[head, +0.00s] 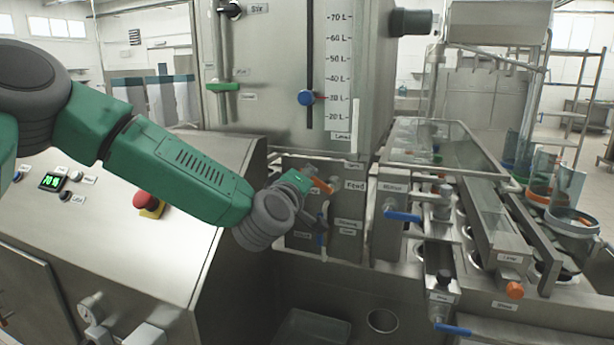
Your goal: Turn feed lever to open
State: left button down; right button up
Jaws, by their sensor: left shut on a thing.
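The feed lever (322,186) shows as a short orange handle beside the "Feed" label, on the panel (347,212) below the tank. My left arm reaches in from the left, and my left gripper (313,196) is at this lever, shut on it. The wrist and the gripper hide part of the lever and the panel around it. My right gripper is out of view.
A blue handle (320,240) sits just below the gripper on the same panel. Blue-handled valves (403,216) stand to the right. A sloped control console (120,225) with a red stop button (146,200) lies under my left arm. A steel basin is below.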

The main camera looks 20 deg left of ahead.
pick_arm(q)
jog(key=m, duration=0.2)
jog(key=d+m+p, duration=0.1)
jog(key=m, duration=0.1)
jog(key=shift+s+d+r, duration=0.1)
jog(key=shift+d+r, duration=0.05)
jog(key=shift+r, duration=0.25)
jog(key=m, duration=0.1)
jog(key=d+m+p, duration=0.1)
jog(key=shift+r+m, duration=0.25)
jog(key=shift+m, duration=0.15)
jog(key=d+m+p, duration=0.1)
jog(key=m, duration=0.1)
jog(key=shift+s+d+r+m, duration=0.1)
jog(key=shift+r+m, duration=0.05)
jog(key=shift+m, duration=0.15)
jog(key=shift+d+r+m+p, duration=0.15)
jog(key=shift+d+m, duration=0.2)
jog(key=shift+m, duration=0.4)
jog(key=shift+d+f+m+p, duration=0.15)
jog(key=shift+d+m, duration=0.2)
jog(key=shift+m, duration=0.4)
jog(key=c, duration=1.5)
grip_release()
jog(key=shift+r, duration=0.1)
jog(key=shift+c, duration=0.2)
jog(key=shift+r, duration=0.15)
jog(key=shift+r, duration=0.1)
